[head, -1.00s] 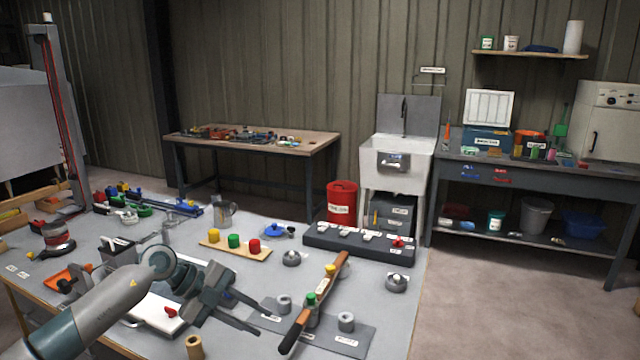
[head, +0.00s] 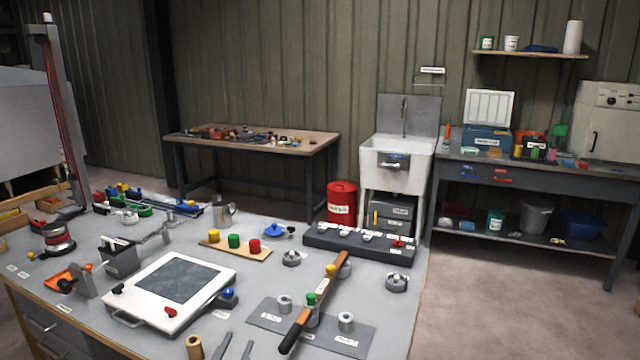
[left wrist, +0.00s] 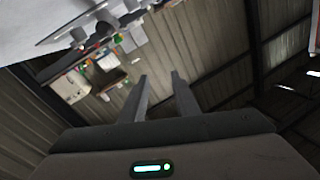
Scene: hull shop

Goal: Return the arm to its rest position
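The rest of my left arm is out of the head view. My right gripper is in neither view.
Near the fingertips are a white framed plate (head: 205,312) with a dark panel, a tan cylinder (head: 194,347) and a grey mat (head: 265,318). A wooden-handled bar (head: 322,290) lies farther right.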

